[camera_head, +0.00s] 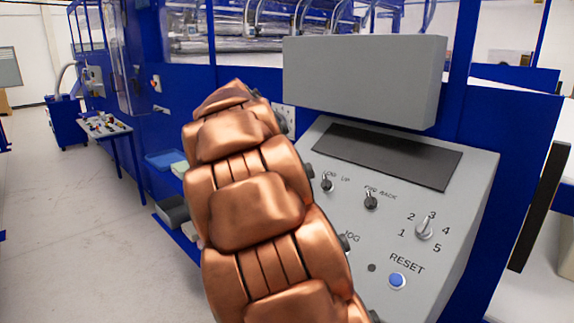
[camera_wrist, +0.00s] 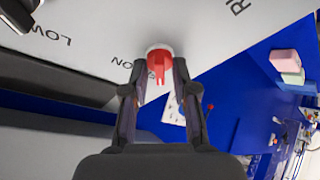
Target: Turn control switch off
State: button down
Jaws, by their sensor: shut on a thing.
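The control switch is a red rotary knob (camera_wrist: 160,61) on a pale round base, set in the light grey panel in the wrist view. Printed letters reading "ON" stand just left of it. My gripper (camera_wrist: 159,84) is shut on the red knob, one dark finger on each side. In the head view my copper-coloured arm covers the left part of the control panel (camera_head: 455,190), so the red knob and my gripper are hidden there.
The panel also carries a blue reset button (camera_head: 397,281), a numbered selector knob (camera_head: 425,229) and small toggle switches (camera_head: 371,200). A grey box (camera_head: 365,80) stands above it. Pink and green blocks (camera_wrist: 286,63) lie at the right in the wrist view. Open floor (camera_head: 85,235) is at left.

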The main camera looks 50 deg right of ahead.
jog(key=shift+r, duration=0.1)
dwell(0.3)
jog(key=c, duration=1.2)
grip_release()
jog(key=shift+c, duration=0.2)
jog(key=v, duration=1.2)
jog(key=s+a+f+n+g+y+p, duration=0.3)
jog(key=s+a+f+n+y, duration=0.6)
jog(key=s+a+f, duration=1.7)
jog(key=s+a+g, duration=0.1)
jog(key=a, duration=0.1)
jog(key=shift+s+a+p, duration=0.25)
jog(key=shift+p, duration=0.1)
